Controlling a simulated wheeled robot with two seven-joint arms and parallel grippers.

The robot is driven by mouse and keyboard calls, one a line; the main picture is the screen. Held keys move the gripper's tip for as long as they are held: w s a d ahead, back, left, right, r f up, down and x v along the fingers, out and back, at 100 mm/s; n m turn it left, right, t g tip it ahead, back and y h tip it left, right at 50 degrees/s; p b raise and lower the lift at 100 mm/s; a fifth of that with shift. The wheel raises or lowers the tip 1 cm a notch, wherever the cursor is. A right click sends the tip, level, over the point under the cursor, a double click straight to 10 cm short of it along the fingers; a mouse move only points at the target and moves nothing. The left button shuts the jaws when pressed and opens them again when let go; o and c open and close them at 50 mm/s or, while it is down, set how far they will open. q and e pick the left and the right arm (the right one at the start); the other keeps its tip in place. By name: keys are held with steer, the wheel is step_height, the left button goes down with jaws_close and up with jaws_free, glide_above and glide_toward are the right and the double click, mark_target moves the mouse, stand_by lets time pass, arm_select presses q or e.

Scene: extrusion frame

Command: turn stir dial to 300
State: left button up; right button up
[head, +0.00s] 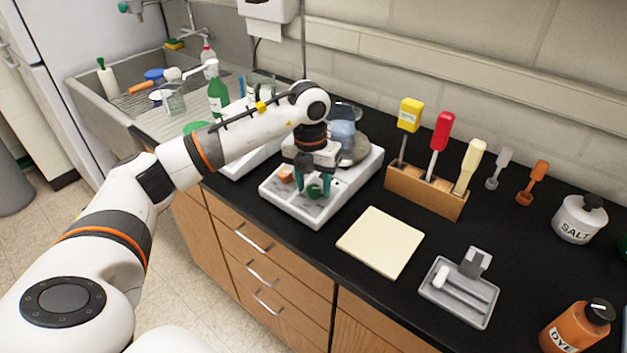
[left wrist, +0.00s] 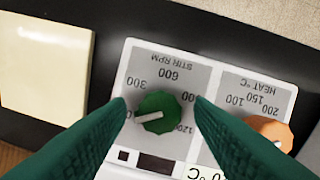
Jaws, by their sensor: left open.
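The stir dial is a green knob (left wrist: 158,112) with a white pointer, on the panel marked STIR RPM. In the left wrist view the pointer aims left and slightly down, near a partly hidden 0 mark, below the 300 mark (left wrist: 135,83). My left gripper (left wrist: 161,104) is open, with one green finger on each side of the dial. Whether the fingers touch it I cannot tell. In the head view the gripper (head: 313,184) points down over the front of the white hotplate stirrer (head: 340,192). My right gripper is not in view.
An orange heat dial (left wrist: 268,132) sits close beside my right-hand finger in the wrist view. A blue-tinted vessel (head: 343,133) stands on the hotplate behind the gripper. A cream pad (head: 380,242), a wooden tool rack (head: 425,190) and a grey tray (head: 460,288) lie to the right.

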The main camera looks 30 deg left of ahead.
arm_select(q)
steer(key=shift+c, duration=0.3)
steer(key=c, duration=0.9)
steer(key=shift+c, duration=0.2)
steer(key=m+b, duration=0.1)
steer(key=m, duration=0.2)
steer(key=shift+d+f+y+b, duration=0.1)
steer(key=shift+y+b, duration=0.2)
steer(key=shift+b, duration=0.1)
steer(key=m+b, duration=0.1)
steer(key=m, duration=0.2)
steer(key=shift+m+y+b, duration=0.3)
steer(key=shift+y+b, duration=0.1)
steer(key=m+b, duration=0.1)
steer(key=m, duration=0.1)
steer(key=m+b, duration=0.1)
steer(key=m, duration=0.1)
steer(key=shift+d+m+t+y, duration=0.15)
steer(key=shift+m+t+y, duration=0.15)
steer(key=shift+m+y, duration=0.1)
